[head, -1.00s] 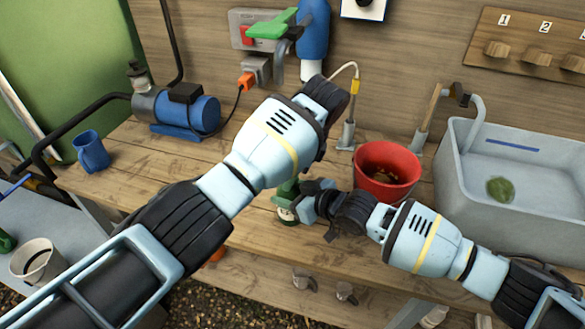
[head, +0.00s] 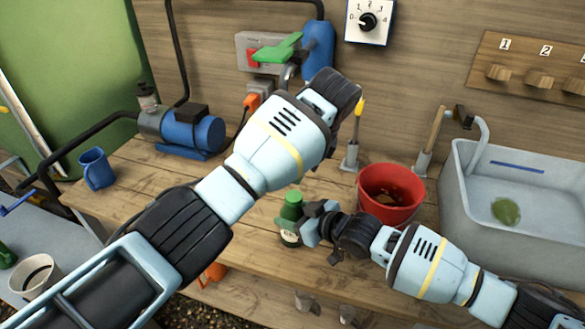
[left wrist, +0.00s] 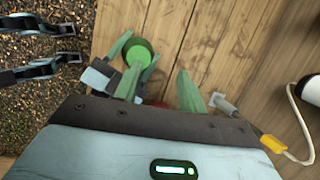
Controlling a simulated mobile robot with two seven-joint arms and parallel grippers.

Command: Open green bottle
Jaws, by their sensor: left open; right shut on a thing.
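The green bottle (head: 290,238) has a green cap (head: 292,205) and a pale label, and stands upright near the front of the wooden bench. My right gripper (head: 300,226) is shut on its body from the right. In the left wrist view the cap shows from above as a green disc (left wrist: 139,54), with my right gripper's jaws around the bottle below it. My left gripper (left wrist: 153,60) is open, its two green fingers apart. The cap appears near the left finger; whether they touch cannot be told. In the head view my left gripper's fingers are hidden behind its wrist.
A red pot (head: 415,208) stands just right of the bottle. A grey sink (head: 465,215) is at the right, a blue pump (head: 200,133) and blue mug (head: 97,168) at the left.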

